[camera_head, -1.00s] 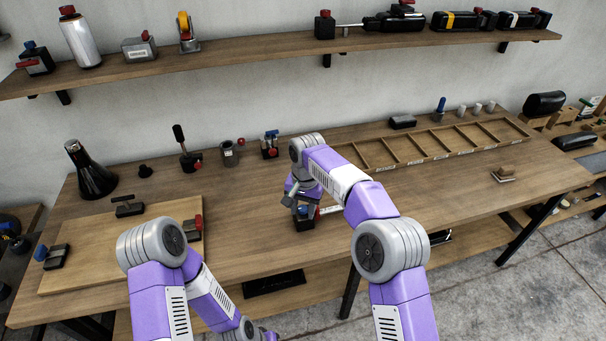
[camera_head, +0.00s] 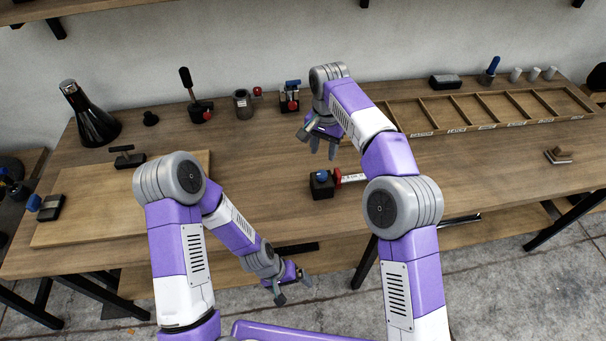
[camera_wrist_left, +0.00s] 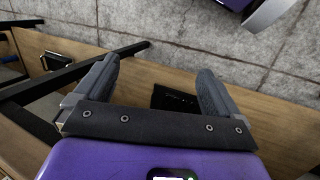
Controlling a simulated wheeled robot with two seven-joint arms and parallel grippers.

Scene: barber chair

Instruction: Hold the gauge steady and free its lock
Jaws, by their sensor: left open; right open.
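What looks like the gauge lies near the front edge of the workbench. It has a black block (camera_head: 321,184) with a blue knob and a red-and-white bar (camera_head: 350,178) pointing right. My right gripper (camera_head: 323,147) is open and empty, above and behind the gauge, apart from it. My left gripper (camera_head: 293,288) is open, in front of and below the bench edge, apart from the gauge. The left wrist view shows its two spread fingers (camera_wrist_left: 158,88) with nothing between them. The gauge is not in that view. I cannot make out its lock clearly.
A wooden board (camera_head: 80,205) lies at the bench's left. Several small fixtures, including a black lever stand (camera_head: 199,112) and a red-and-blue clamp (camera_head: 290,97), stand along the back. A divided tray (camera_head: 480,108) is at the back right.

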